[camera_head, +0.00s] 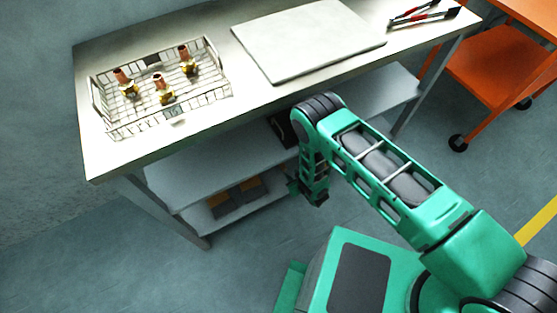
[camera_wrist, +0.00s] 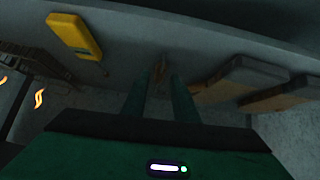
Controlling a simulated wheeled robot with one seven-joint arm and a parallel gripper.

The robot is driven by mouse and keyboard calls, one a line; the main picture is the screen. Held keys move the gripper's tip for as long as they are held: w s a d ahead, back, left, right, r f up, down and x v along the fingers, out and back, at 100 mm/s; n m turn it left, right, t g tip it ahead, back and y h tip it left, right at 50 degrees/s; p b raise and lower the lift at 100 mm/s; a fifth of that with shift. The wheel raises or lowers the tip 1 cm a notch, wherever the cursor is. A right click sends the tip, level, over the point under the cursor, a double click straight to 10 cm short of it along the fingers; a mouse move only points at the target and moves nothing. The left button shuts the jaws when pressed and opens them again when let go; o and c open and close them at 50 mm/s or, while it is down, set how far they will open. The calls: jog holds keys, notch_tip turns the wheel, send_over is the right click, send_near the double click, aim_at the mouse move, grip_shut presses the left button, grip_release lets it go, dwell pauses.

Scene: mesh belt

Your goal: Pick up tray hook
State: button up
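I cannot pick out a tray hook for certain in either view. A tool with red and black handles (camera_head: 425,14) lies at the far right of the bench top in the head view; its exact kind is too small to tell. My gripper (camera_head: 303,192) hangs low in front of the bench's lower shelves, well away from that tool. In the wrist view the two green fingers of my gripper (camera_wrist: 160,78) stand apart. A small, dim brownish shape shows between and beyond the fingertips; I cannot tell what it is or whether it touches them.
A wire basket (camera_head: 225,82) with several brass-and-copper fittings stands on the bench's left. A pale board (camera_head: 305,40) lies mid-bench. Dark and orange boxes (camera_head: 238,197) sit on the bottom shelf. A yellow object (camera_wrist: 75,36) shows in the wrist view. An orange cart (camera_head: 500,70) stands right.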

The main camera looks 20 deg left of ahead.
jog(key=shift+s+x, duration=0.1)
jog(key=shift+x, duration=1.35)
jog(key=shift+s+x, duration=0.15)
jog(key=shift+x, duration=1.3)
jog(key=shift+f, duration=0.15)
grip_shut()
